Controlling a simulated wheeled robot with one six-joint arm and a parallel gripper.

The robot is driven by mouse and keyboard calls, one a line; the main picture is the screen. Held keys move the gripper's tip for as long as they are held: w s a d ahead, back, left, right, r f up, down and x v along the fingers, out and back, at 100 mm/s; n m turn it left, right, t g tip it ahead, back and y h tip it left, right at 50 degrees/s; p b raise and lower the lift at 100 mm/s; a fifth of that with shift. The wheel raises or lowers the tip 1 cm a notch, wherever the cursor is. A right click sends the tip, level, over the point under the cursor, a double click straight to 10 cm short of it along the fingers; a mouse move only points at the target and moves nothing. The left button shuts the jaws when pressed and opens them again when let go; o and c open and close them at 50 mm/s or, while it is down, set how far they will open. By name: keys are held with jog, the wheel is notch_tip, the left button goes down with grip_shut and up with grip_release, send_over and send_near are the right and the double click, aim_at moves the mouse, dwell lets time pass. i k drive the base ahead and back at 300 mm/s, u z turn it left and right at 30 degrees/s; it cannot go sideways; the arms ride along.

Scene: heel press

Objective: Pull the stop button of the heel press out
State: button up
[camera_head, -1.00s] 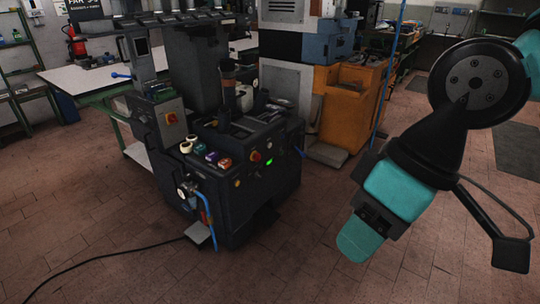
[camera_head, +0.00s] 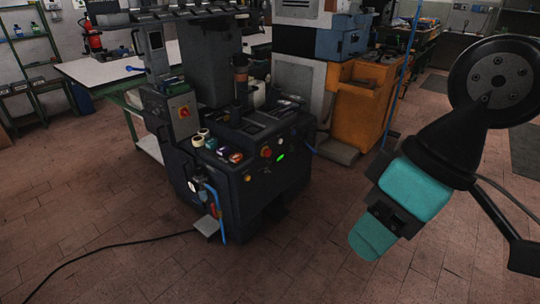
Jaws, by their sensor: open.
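The heel press (camera_head: 262,190) is a dark machine standing left of the middle. A round red button (camera_head: 266,152) sits on its front panel, beside a lit green indicator (camera_head: 281,157). I cannot tell at this size which of the two is the stop button, or whether either is pressed in. My gripper (camera_head: 372,240), with teal fingers, hangs over open floor at the right, pointing down and left. It is open, empty and well apart from the press.
An orange cabinet (camera_head: 361,108) stands behind the press to the right. A foot pedal (camera_head: 207,226) with a black cable (camera_head: 110,245) lies on the floor at the press's front left. A white-topped table (camera_head: 100,70) is behind left. The tiled floor between my gripper and the press is clear.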

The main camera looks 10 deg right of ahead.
aim_at(268, 152)
jog(key=z, duration=0.6)
jog(key=i, duration=0.7)
jog(key=z, duration=0.5)
jog(key=i, duration=1.3)
jog(key=u, duration=1.1)
jog(key=i, duration=0.25)
jog(key=u, duration=0.35)
